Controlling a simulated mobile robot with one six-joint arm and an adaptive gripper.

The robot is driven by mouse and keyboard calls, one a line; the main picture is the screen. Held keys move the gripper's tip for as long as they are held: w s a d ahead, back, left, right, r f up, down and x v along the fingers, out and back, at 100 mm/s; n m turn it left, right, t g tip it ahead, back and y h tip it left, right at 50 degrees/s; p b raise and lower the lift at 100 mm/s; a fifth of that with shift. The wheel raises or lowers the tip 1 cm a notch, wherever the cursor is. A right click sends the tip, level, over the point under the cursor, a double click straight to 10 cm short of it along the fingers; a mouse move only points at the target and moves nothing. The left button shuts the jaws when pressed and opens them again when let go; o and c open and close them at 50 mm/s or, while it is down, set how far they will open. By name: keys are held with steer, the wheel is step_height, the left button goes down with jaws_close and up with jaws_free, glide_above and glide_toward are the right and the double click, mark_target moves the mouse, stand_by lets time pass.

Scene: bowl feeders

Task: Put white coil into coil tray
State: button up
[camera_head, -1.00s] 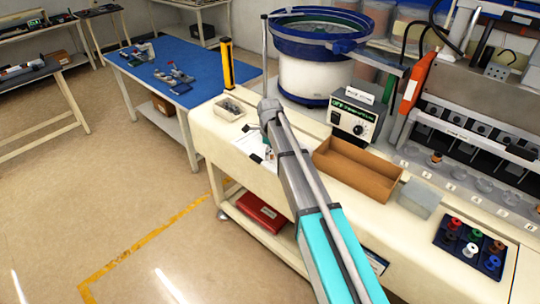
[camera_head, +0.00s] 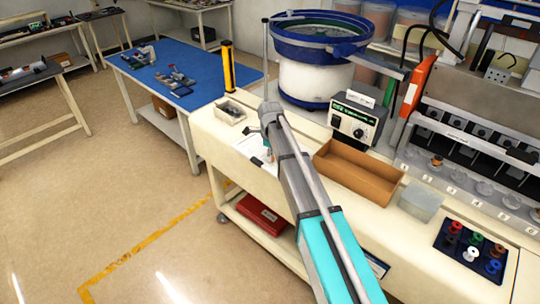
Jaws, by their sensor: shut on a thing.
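A white coil (camera_head: 471,253) stands in the dark blue coil tray (camera_head: 443,244) at the lower right, among several coils of other colours. My arm reaches up from the bottom centre, far to the left of this tray. Below its wrist, my gripper (camera_head: 267,157) shows only as a small part over a white sheet (camera_head: 246,146) on the bench. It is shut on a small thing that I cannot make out. My arm hides most of this spot.
A brown open box (camera_head: 366,190) and a grey block (camera_head: 420,201) lie between my arm and the coil tray. A numbered fixture fills the right.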

steer(key=shift+r+p, duration=1.05)
steer(key=shift+r, duration=0.15)
steer(key=s+d+r+p, duration=0.4)
steer(key=s+r+p, duration=0.6)
steer(key=s, duration=0.3)
steer(key=shift+s+r, duration=0.2)
steer(key=shift+s, duration=0.05)
step_height(320, 180, down, 11)
steer(key=b, duration=1)
steer(key=shift+b, duration=0.3)
steer(key=shift+s, duration=0.1)
